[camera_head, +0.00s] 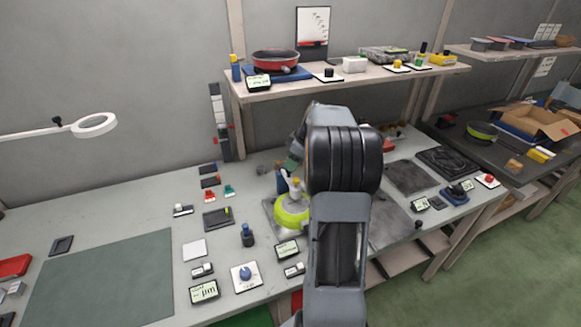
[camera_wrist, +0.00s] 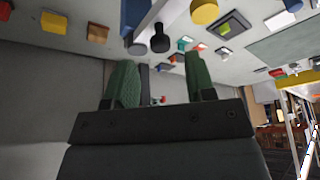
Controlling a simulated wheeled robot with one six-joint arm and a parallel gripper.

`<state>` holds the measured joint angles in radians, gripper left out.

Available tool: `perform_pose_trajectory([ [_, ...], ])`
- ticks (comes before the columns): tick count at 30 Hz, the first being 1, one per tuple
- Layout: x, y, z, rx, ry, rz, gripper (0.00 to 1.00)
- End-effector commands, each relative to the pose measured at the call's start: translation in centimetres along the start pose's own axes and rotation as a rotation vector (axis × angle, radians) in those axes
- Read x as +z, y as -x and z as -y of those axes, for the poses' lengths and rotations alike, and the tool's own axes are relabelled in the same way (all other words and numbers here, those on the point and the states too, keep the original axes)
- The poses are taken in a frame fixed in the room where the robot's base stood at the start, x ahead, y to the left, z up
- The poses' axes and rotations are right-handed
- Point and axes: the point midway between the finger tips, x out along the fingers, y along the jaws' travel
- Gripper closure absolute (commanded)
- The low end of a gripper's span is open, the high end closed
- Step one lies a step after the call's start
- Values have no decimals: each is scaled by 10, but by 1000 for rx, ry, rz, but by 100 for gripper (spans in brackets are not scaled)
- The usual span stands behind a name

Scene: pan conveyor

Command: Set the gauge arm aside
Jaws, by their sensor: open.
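My gripper (camera_wrist: 159,58) is open, with its two green fingers apart in the wrist view and nothing seen between them. In the head view it (camera_head: 290,165) is mostly hidden behind my arm, over the back of the bench. A pale bar with a black knob (camera_wrist: 160,38), beside a blue part (camera_wrist: 133,12), shows just beyond the fingertips in the wrist view. This looks like the gauge arm, but I cannot be sure. In the head view a blue upright part (camera_head: 282,183) stands behind a yellow-green round pan (camera_head: 291,217). My arm hides what lies to their right.
A shelf (camera_head: 345,82) with a red pan (camera_head: 276,61) runs above the back of the bench. Small blocks, a dial card (camera_head: 246,276) and display cards (camera_head: 204,291) lie left of my arm. The green mat (camera_head: 100,280) is bare.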

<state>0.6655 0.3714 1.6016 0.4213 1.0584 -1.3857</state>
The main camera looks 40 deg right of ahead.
Motion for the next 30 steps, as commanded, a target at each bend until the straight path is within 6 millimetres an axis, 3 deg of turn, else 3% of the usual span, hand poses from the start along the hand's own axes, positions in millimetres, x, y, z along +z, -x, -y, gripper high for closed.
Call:
perform_pose_trajectory([
  [9,0,-33,0,-1,0,1,50],
  [21,0,-38,0,0,0,1,50],
  [30,0,-38,0,0,0,1,78],
])
